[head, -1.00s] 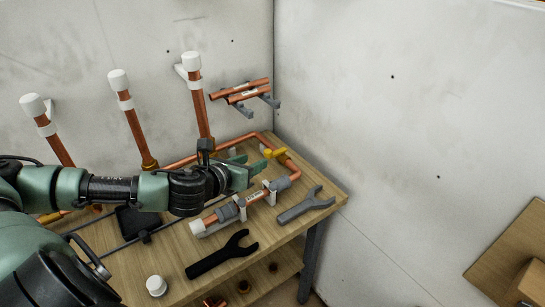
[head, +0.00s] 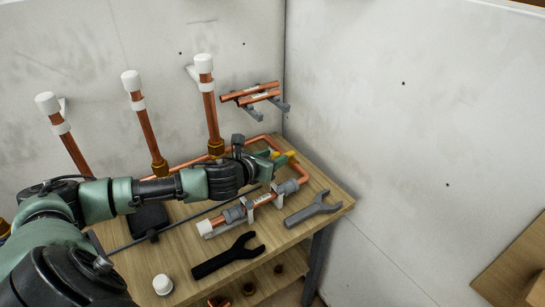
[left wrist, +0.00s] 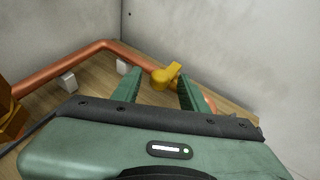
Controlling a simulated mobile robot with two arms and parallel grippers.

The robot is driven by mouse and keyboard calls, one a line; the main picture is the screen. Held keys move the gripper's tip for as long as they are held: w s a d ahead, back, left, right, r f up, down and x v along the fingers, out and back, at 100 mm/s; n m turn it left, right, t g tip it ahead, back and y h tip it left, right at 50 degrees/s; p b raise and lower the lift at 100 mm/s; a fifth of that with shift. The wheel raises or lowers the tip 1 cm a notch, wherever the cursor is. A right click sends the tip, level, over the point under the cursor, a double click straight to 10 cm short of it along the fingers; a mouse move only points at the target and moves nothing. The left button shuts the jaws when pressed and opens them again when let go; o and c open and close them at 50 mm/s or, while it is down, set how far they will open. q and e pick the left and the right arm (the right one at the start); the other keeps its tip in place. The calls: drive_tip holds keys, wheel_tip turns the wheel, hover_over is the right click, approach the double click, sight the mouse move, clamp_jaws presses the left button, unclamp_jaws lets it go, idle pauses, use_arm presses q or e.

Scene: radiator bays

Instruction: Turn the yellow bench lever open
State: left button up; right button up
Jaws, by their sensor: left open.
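The yellow bench lever (left wrist: 167,75) sits on the copper pipe (left wrist: 100,47) that loops along the back of the bench. In the left wrist view it shows between and just beyond the two green fingers of my left gripper (left wrist: 158,88), nearer the right finger. In the head view the lever (head: 291,154) is at the bench's back right, partly hidden by my left gripper (head: 272,158). The left gripper is open with nothing held. Whether a finger touches the lever cannot be told. My right gripper is not in view.
A pipe with grey fittings (head: 264,199) lies in clips in front of my gripper. A grey wrench (head: 313,208) and a black wrench (head: 228,257) lie on the bench (head: 195,240). Capped upright pipes (head: 141,121) stand behind my left arm. A white cap (head: 162,285) sits at the front.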

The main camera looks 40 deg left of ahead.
use_arm(q)
clamp_jaws()
drive_tip(key=shift+d+r+n+y+p, duration=0.15)
drive_tip(key=shift+d+n+y+p, duration=0.25)
drive_tip(key=shift+p, duration=0.25)
drive_tip(key=w+d+n+g+y+p, duration=0.1)
drive_tip(key=d+n+g+y, duration=0.1)
drive_tip(key=n+g+y, duration=0.1)
drive_tip(key=w+d+n+g+y+p, duration=0.1)
drive_tip(key=d+n+g+y+p, duration=0.1)
drive_tip(key=d+n+g+y, duration=0.1)
drive_tip(key=w+d+n+g+y+p, duration=0.1)
drive_tip(key=n+g+y, duration=0.3)
drive_tip(key=n, duration=0.4)
drive_tip(key=shift+w+d+f+g+y+p, duration=0.15)
drive_tip(key=shift+d+g+y+p, duration=0.05)
drive_tip(key=shift+d+y, duration=0.25)
drive_tip(key=shift+w+d+f+g+y+p, duration=0.1)
drive_tip(key=shift+d+g+y+p, duration=0.1)
drive_tip(key=shift+d+y, duration=0.25)
drive_tip(key=shift+w+d+r+n+g+b, duration=0.15)
drive_tip(key=shift+w+n+g+b, duration=0.3)
drive_tip(key=shift+n+g+b, duration=0.65)
